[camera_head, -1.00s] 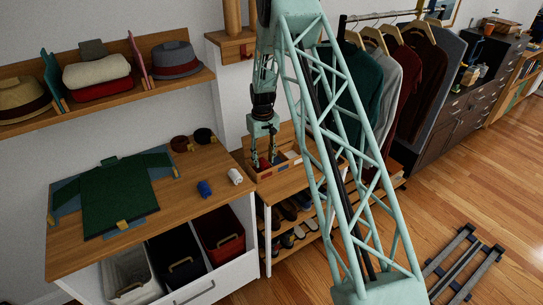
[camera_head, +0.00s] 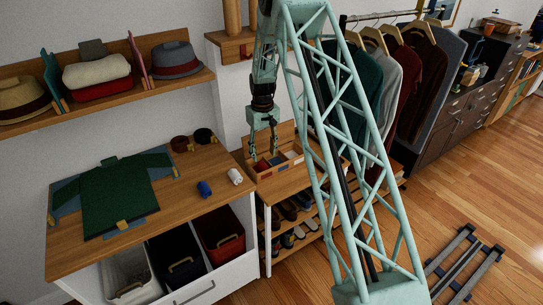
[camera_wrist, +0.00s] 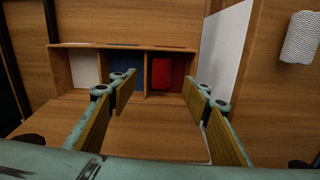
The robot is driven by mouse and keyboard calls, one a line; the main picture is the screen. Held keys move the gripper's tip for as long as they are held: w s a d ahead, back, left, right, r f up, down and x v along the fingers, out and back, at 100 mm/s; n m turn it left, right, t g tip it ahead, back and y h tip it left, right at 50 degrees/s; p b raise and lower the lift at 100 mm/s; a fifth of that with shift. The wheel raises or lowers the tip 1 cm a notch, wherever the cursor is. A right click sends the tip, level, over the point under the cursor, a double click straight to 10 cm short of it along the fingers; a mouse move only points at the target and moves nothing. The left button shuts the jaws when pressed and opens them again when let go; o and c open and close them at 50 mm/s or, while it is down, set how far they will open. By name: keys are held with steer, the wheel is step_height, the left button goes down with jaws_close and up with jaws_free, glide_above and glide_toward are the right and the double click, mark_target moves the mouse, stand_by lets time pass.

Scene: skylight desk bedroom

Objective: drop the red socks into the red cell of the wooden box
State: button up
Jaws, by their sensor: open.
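The wooden box (camera_head: 284,173) stands right of the desk top, with red, blue and white cells. In the wrist view the box (camera_wrist: 60,70) shows its red cell (camera_wrist: 181,74) beside the blue and white ones. The red socks (camera_wrist: 162,73), a small red roll, lie inside the red cell, against its blue-cell side. My gripper (camera_head: 264,150) is just above the box, pointing down. In the wrist view my gripper (camera_wrist: 160,88) has its fingers wide apart with nothing between them, one on each side of the socks' position in the picture.
Blue rolled socks (camera_head: 204,188) and white rolled socks (camera_head: 235,176) lie on the desk top (camera_head: 185,222) left of the box. A green sweater (camera_head: 118,195) lies spread on the desk. Hanging clothes (camera_head: 405,90) are to the right. A shelf post stands behind my arm.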

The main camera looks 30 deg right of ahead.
step_height(320, 180, up, 8)
stand_by(0.5)
stand_by(0.9)
steer(key=s+a+r+t+b, duration=0.1)
steer(key=s+a+r, duration=0.5)
steer(key=r, duration=0.4)
steer(key=s+a+r+b, duration=0.1)
steer(key=s+a+r, duration=0.3)
steer(key=s+r, duration=0.55)
steer(key=s+a+r+t+b, duration=0.1)
steer(key=s+a+r, duration=0.5)
steer(key=r, duration=0.5)
steer(key=s+a+r+t+b, duration=0.1)
steer(key=s+a+r, duration=0.2)
steer(key=s, duration=0.7)
steer(key=s+a+r+b, duration=0.1)
steer(key=s+a+r, duration=0.15)
steer(key=s, duration=0.65)
steer(key=s+a+f+t+b, duration=0.1)
steer(key=s+a+f, duration=0.2)
steer(key=s, duration=1.4)
steer(key=shift+s+b, duration=0.2)
steer(key=shift+b, duration=0.15)
